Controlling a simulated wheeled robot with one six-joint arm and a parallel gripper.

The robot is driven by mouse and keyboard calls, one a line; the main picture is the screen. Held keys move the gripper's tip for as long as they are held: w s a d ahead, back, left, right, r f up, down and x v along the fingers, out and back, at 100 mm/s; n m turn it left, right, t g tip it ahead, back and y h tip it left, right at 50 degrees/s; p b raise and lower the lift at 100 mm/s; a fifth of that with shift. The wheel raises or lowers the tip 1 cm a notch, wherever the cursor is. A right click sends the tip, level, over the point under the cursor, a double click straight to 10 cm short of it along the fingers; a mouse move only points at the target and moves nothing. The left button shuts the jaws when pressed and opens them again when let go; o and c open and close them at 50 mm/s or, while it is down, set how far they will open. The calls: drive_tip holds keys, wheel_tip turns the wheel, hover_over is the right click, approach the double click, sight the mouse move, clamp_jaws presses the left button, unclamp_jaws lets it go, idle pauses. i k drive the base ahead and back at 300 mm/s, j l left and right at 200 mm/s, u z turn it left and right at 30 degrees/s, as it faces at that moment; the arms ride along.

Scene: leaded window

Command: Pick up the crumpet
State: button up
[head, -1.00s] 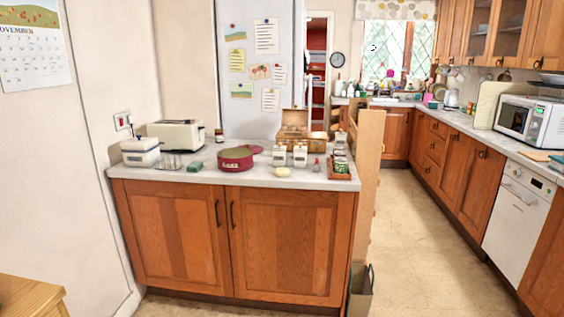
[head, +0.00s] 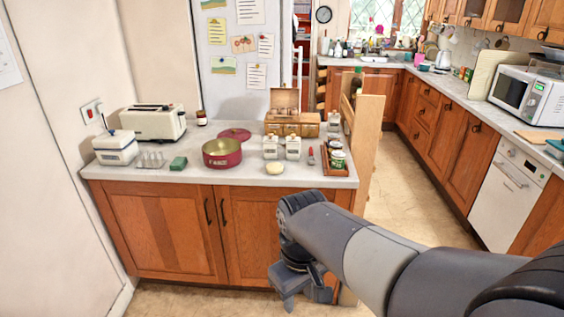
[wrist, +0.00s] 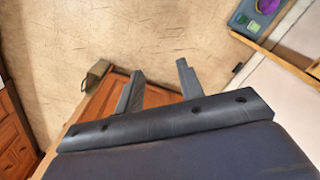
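The crumpet looks to be the small, pale, round, flat piece (head: 275,168) lying on the grey worktop (head: 180,192), near its front edge in the head view. It lies right of a dark red open tin (head: 222,154) and in front of two white jars. My gripper (head: 300,296) hangs low in front of the right cupboard door, below the worktop's edge and well apart from the crumpet. In the wrist view my gripper (wrist: 159,70) has its two fingers spread with nothing between them. The crumpet is not visible in the wrist view.
White jars (head: 270,147), a wooden tray with small tins (head: 337,159), a green sponge (head: 178,163), a toast rack and a toaster (head: 153,121) stand around. A wooden box with its lid up (head: 289,119) is behind. A wooden panel (head: 365,140) rises at the worktop's right end.

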sight(273, 168)
drive_tip(key=i+j+z, duration=0.35)
drive_tip(key=i+j, duration=0.35)
drive_tip(key=i, duration=0.35)
drive_tip(key=i+j+z, duration=0.35)
drive_tip(key=i+j, duration=0.6)
